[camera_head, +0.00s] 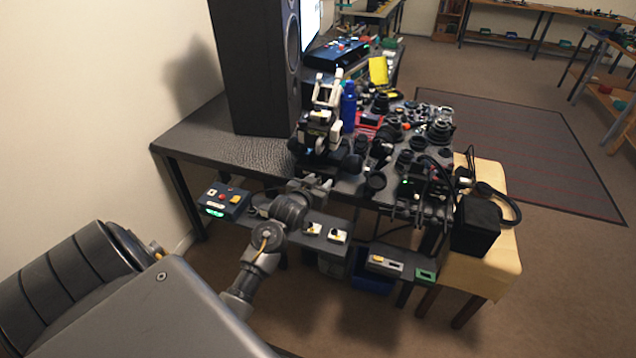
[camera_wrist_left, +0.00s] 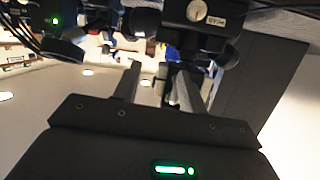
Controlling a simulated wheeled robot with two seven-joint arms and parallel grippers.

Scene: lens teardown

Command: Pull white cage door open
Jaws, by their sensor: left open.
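I cannot make out a white cage door for certain in either view. A white and black upright device (camera_head: 322,118) stands at the near edge of the black table, beside the tall speaker. My left gripper (camera_head: 318,184) is in front of and below this device, near the table's front edge. In the left wrist view the gripper (camera_wrist_left: 158,88) has its two fingers apart, with nothing clearly held between them. Dark rounded parts, one with a pale dial (camera_wrist_left: 197,11), lie just beyond the fingertips. My right gripper is not in view.
The black table (camera_head: 215,135) holds a tall speaker (camera_head: 257,65), a blue bottle (camera_head: 348,107) and many lens parts. A control box (camera_head: 224,198) and switch boxes sit on a lower shelf in front. A wooden stool (camera_head: 487,268) with a black box (camera_head: 475,225) stands at the right.

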